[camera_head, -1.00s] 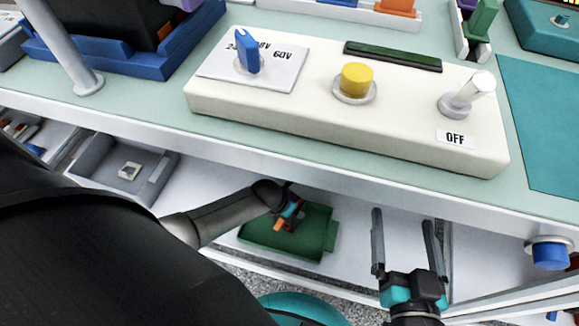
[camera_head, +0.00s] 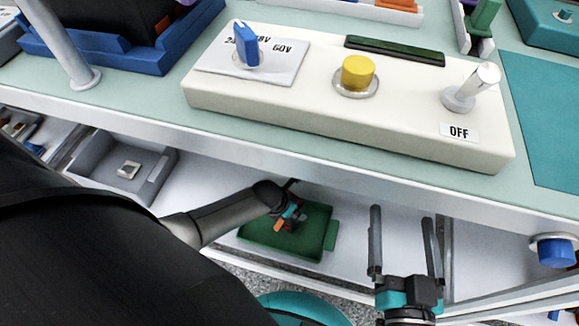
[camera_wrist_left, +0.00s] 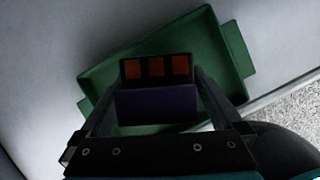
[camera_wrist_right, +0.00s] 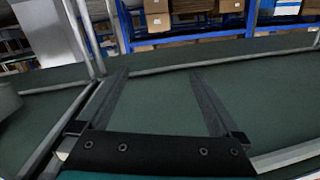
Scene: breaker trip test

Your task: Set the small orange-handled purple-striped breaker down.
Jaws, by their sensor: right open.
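The small breaker (camera_wrist_left: 156,92) is a dark block with several orange handle parts and a purple band, seen in the left wrist view. My left gripper (camera_wrist_left: 157,88) has its fingers on both sides of it and is shut on it. The breaker is over the green tray (camera_wrist_left: 228,52); I cannot tell whether it touches the tray floor. In the head view the left gripper (camera_head: 291,208) and the breaker's orange part (camera_head: 281,224) show small above the green tray (camera_head: 318,240), below the bench edge. My right gripper (camera_head: 405,240) is open and empty, to the tray's right.
The bench above carries a white panel (camera_head: 300,108) with a blue selector (camera_head: 246,45), a yellow button (camera_head: 357,72) and a lever (camera_head: 471,88) by an OFF label. A grey tray (camera_head: 104,182) lies left on the lower shelf. A blue knob (camera_head: 553,252) juts from the front at right.

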